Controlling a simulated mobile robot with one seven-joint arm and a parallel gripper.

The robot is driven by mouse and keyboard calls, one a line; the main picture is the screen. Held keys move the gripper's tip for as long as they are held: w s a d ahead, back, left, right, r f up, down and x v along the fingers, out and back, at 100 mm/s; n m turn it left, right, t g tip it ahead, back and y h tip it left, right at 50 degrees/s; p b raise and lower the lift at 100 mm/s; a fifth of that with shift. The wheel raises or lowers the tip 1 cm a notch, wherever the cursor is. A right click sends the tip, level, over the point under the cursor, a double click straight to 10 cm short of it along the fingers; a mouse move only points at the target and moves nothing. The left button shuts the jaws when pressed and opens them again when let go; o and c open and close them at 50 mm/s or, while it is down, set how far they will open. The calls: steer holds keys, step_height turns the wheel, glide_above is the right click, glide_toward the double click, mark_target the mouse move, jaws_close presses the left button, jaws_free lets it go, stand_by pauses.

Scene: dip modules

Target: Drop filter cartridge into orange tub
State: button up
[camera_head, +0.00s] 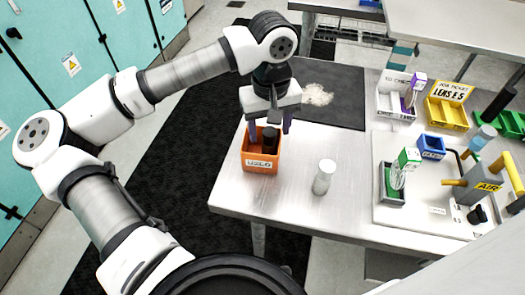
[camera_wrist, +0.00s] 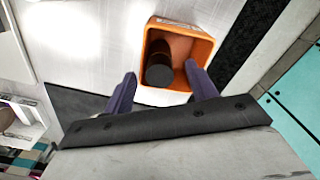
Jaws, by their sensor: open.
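The orange tub (camera_head: 262,165) stands at the near left corner of the metal table, with a label on its front. A dark cylinder with a black end, seemingly the filter cartridge (camera_wrist: 160,67), is inside the tub (camera_wrist: 206,48) in the wrist view, close to one wall. It also shows dark in the tub in the head view (camera_head: 270,138). I cannot tell whether it rests on the tub's floor. My gripper (camera_head: 269,129) is over the tub, pointing down. Its two purple fingers are spread apart in the wrist view (camera_wrist: 160,72), with the cylinder beyond them.
A white cylinder (camera_head: 324,177) stands on the table right of the tub. A dark mat (camera_head: 340,92) lies behind. A grey tray (camera_head: 392,185), a blue bin (camera_head: 431,147), a yellow bin (camera_head: 447,113) and an air fixture (camera_head: 483,187) fill the right side.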

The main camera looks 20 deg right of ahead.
step_height(320, 180, up, 14)
steer(key=b, duration=0.2)
steer(key=shift+f+b, duration=0.15)
steer(key=shift+b, duration=0.25)
